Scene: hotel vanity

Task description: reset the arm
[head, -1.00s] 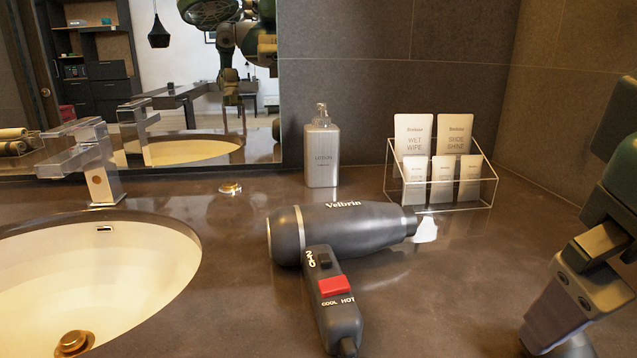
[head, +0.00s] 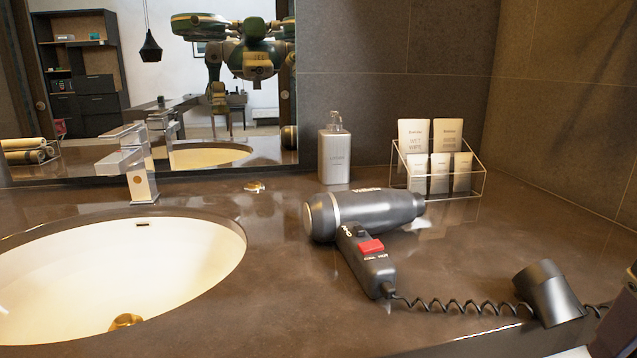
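Neither of my grippers shows directly in the head view. A small piece of what looks like my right arm (head: 618,330) is cut off at the lower right edge; its fingers cannot be made out. The mirror (head: 100,60) shows a reflection of my body with green and dark parts (head: 250,50), too small to read the gripper state. A dark grey hair dryer (head: 375,212) lies on the counter, its handle with a red switch pointing toward me.
A black cylindrical piece (head: 548,292) stands tilted at the counter's front right, by the dryer's coiled cord (head: 450,305). A lotion bottle (head: 334,155), a clear rack of packets (head: 475,185), a sink (head: 190,262) and a faucet (head: 140,175) are around. The counter's right side is mostly clear.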

